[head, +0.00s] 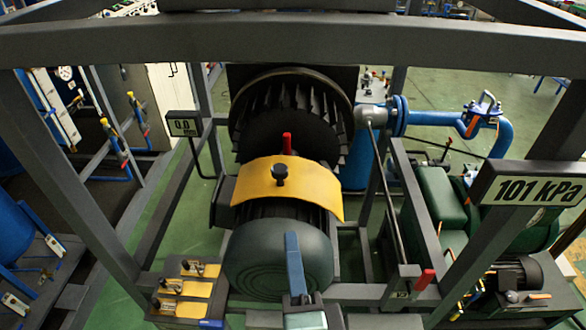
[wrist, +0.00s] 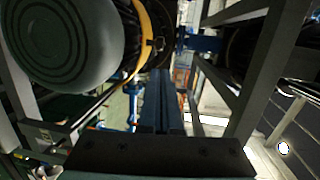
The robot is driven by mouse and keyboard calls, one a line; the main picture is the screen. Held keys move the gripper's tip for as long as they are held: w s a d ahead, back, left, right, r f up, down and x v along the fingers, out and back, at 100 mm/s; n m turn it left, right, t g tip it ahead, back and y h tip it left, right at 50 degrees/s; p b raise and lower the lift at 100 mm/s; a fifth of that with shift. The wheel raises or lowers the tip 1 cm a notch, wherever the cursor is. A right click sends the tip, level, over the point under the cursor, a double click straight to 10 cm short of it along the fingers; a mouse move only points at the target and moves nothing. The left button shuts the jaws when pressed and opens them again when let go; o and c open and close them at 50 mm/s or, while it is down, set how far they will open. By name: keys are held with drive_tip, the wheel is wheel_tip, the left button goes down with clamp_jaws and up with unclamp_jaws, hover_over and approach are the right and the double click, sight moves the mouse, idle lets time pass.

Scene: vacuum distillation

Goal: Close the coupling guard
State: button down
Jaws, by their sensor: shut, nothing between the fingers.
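The coupling guard (head: 254,181) is a curved yellow cover with a black knob (head: 280,174) on top. It lies over the shaft between the dark green motor (head: 262,260) and the large black finned wheel (head: 290,108). I cannot tell whether it is fully down. In the wrist view, the guard's yellow edge (wrist: 147,30) shows beyond the motor (wrist: 60,45). My gripper (head: 291,236) is shut and empty, its blue fingers overlapping the motor's end in the head view. In the wrist view, the fingers (wrist: 159,75) point forward, right of the motor and apart from the guard.
Grey frame bars surround the machine, including a thick top beam (head: 300,40). A red handle (head: 287,143) stands behind the guard. A red-tipped lever (head: 424,279) is at right, and a yellow-plated switch panel (head: 190,285) at lower left. A 101 kPa display (head: 530,189) hangs right.

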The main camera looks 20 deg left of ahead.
drive_tip(key=b+x, duration=0.2)
drive_tip(key=b, duration=0.4)
approach(282, 175)
drive_tip(key=x, duration=0.5)
drive_tip(key=shift+w+a, duration=0.2)
drive_tip(key=shift+w+a+f+p, duration=0.25)
drive_tip(key=shift+w+p, duration=0.15)
drive_tip(key=shift+w, duration=0.15)
drive_tip(key=shift+w+r, duration=0.1)
drive_tip(key=shift+w, duration=0.05)
